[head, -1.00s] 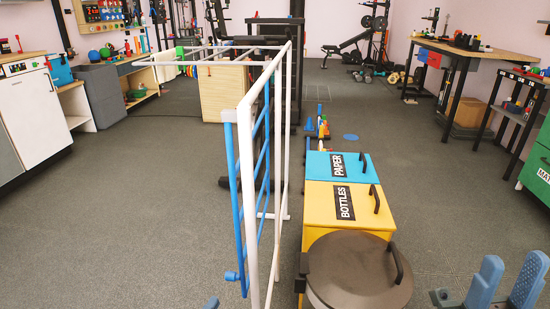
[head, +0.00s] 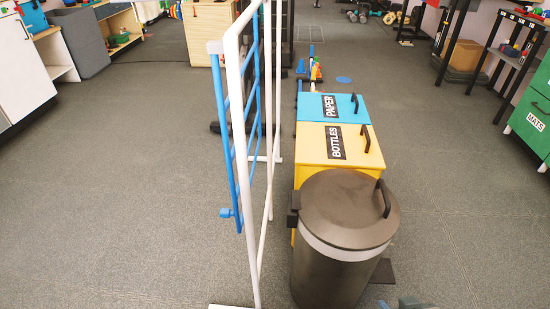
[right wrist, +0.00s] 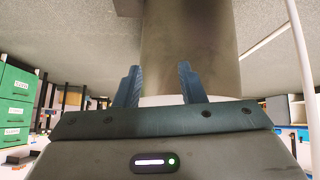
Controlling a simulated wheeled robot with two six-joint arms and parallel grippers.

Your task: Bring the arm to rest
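My right gripper (right wrist: 158,68) is open and empty in the right wrist view, its two blue-grey fingers apart. The dark grey round bin (right wrist: 190,45) stands beyond the fingers there; whether they touch it I cannot tell. In the head view only a small blue-grey piece of my right gripper (head: 410,302) shows at the bottom edge, right of the bin (head: 335,270). My left gripper is out of view.
A yellow BOTTLES box (head: 310,160) and a blue PAPER box (head: 318,104) stand behind the bin. A white and blue rail frame (head: 240,130) stands left of them. Green MATS drawers (head: 532,120) are at right. Open floor (head: 450,200) lies between.

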